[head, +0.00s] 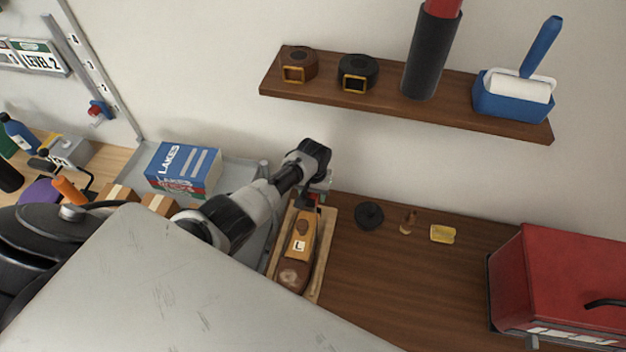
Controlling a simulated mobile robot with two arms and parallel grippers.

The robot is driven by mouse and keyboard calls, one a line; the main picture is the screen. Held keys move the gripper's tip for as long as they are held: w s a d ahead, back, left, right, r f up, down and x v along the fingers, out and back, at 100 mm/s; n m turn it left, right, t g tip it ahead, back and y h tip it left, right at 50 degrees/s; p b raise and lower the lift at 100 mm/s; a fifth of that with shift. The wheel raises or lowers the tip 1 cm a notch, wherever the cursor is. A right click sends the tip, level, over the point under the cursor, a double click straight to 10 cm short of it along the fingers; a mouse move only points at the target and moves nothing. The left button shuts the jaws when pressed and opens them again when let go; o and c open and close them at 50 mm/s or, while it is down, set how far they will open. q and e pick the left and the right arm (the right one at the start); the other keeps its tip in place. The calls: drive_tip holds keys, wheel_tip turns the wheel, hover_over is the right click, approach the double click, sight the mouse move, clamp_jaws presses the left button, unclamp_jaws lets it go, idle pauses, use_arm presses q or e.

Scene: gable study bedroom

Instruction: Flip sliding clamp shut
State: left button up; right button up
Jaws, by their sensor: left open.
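I cannot tell for certain which part is the sliding clamp. A small blue-and-red fitting (98,110) sits on the slanted metal rail on the left wall. Small grey and red parts (323,183) also show at the far end of a wooden tray (325,245), partly hidden by my left arm. My left gripper (309,203) points down at that end of the tray, with its jaws open. Its fingertips are small and dark here, and any contact is unclear. A tan-and-brown shoe-shaped piece marked L (300,246) lies in the tray. My right gripper is out of view.
A black disc (369,215) and yellow block (443,234) lie on the brown bench. A red toolbox (555,280) stands right. A LAKES box (184,170) stands left.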

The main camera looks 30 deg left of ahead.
sight(313, 197)
use_arm(q)
wheel_tip(313, 197, up, 9)
idle(0.3)
drive_tip(key=shift+s, duration=0.1)
idle(0.4)
